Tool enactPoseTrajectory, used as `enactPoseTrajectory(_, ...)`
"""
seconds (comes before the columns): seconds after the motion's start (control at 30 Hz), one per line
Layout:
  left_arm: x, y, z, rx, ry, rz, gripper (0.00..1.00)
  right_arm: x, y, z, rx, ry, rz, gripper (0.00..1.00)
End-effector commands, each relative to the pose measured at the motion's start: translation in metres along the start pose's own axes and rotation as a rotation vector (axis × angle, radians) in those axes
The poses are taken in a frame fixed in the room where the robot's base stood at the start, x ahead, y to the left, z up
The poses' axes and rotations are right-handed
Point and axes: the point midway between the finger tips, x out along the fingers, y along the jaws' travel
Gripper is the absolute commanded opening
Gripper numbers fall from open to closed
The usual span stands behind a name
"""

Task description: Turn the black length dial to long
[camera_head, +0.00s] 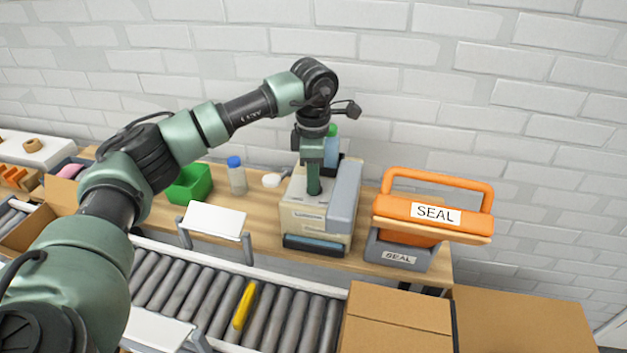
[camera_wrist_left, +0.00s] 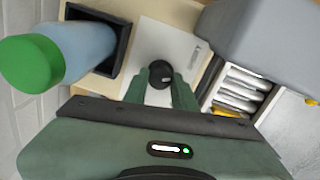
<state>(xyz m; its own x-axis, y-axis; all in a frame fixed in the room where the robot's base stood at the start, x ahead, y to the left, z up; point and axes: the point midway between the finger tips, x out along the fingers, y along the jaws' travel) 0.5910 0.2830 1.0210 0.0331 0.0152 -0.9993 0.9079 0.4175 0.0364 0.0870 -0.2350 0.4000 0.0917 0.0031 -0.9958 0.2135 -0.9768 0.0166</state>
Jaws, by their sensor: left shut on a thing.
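The black length dial (camera_wrist_left: 160,74) sits on a pale plate on top of the beige machine (camera_head: 303,219). A small light mark shows on the dial, but I cannot read a setting from it. My left gripper (camera_head: 313,186) points straight down at the machine top. In the left wrist view its two green fingers (camera_wrist_left: 161,86) are on either side of the dial, shut on it. In the head view the fingers hide the dial. A small printed label (camera_wrist_left: 199,53) lies beside it, too small to read. My right gripper is in neither view.
A blue bottle with a green cap (camera_wrist_left: 32,64) stands in a black holder close beside the gripper. The machine's grey housing (camera_head: 344,192) rises on the right. An orange SEAL unit (camera_head: 413,208) stands further right. A roller conveyor (camera_head: 210,295) runs in front.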

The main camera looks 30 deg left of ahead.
Motion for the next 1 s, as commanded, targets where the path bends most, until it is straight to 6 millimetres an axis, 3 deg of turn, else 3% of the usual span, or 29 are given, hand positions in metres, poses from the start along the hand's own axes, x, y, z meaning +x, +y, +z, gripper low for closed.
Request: enactPoseTrajectory(1.0, 0.000, 0.002, 0.000, 0.954, -0.035, 0.001, 0.00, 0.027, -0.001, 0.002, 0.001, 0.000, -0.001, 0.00)
